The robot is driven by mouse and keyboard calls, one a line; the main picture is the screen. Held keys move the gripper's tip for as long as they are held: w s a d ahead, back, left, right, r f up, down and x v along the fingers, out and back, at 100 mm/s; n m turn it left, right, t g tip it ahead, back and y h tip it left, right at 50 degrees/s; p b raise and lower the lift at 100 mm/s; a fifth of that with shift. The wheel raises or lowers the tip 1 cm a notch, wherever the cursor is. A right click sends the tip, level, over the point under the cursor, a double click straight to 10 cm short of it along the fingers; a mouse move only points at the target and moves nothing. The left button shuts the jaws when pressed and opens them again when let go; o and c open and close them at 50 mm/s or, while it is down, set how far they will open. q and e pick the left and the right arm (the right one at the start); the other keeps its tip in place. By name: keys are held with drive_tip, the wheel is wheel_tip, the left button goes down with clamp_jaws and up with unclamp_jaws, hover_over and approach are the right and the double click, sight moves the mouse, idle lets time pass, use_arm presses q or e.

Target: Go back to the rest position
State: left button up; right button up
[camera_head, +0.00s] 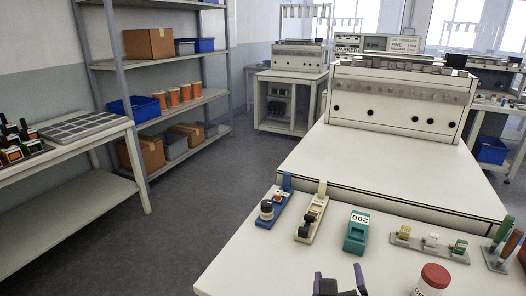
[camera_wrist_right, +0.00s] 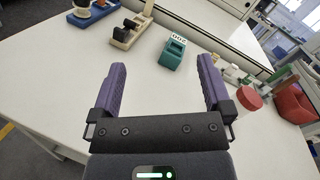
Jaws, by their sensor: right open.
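My right gripper (camera_head: 341,284) shows at the bottom edge of the head view, over the front of the white worktable (camera_head: 240,262). In the right wrist view, the right gripper (camera_wrist_right: 164,85) has its two purple fingers spread wide apart with nothing between them. A teal block with a white number label (camera_head: 356,232) stands beyond the fingertips, apart from them; it also shows in the right wrist view (camera_wrist_right: 173,54). My left gripper is not seen in either view.
A blue fixture (camera_head: 274,204), a cream fixture (camera_head: 312,218), a connector rail (camera_head: 430,244) and a red-capped jar (camera_head: 434,277) stand on the table. A red bowl (camera_wrist_right: 294,104) is at the right. Shelving (camera_head: 190,102) and a side bench (camera_head: 80,131) stand left across open floor.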

drive_tip(key=s+a+f+n+g+y, duration=0.2)
drive_tip(key=s+a+n+g+y, duration=0.3)
drive_tip(key=n, duration=0.9)
drive_tip(key=s+a+f+n+g+y, duration=0.25)
drive_tip(key=s+a+n+y, duration=0.45)
drive_tip(key=n, duration=0.6)
drive_tip(key=s+d+f+n+g+h, duration=0.4)
drive_tip(key=s+d+n+g+h, duration=0.4)
drive_tip(key=s+d, duration=0.5)
drive_tip(key=s+f+h, duration=0.1)
drive_tip(key=s+f, duration=0.2)
drive_tip(key=f, duration=1.6)
drive_tip(key=s+d+f+g, duration=0.1)
drive_tip(key=s+d+f, duration=0.1)
drive_tip(key=s+f, duration=0.7)
drive_tip(key=s, duration=0.3)
drive_tip(key=shift+d+f+g, duration=0.25)
drive_tip(key=shift+d+g, duration=0.05)
drive_tip(key=shift+g, duration=0.05)
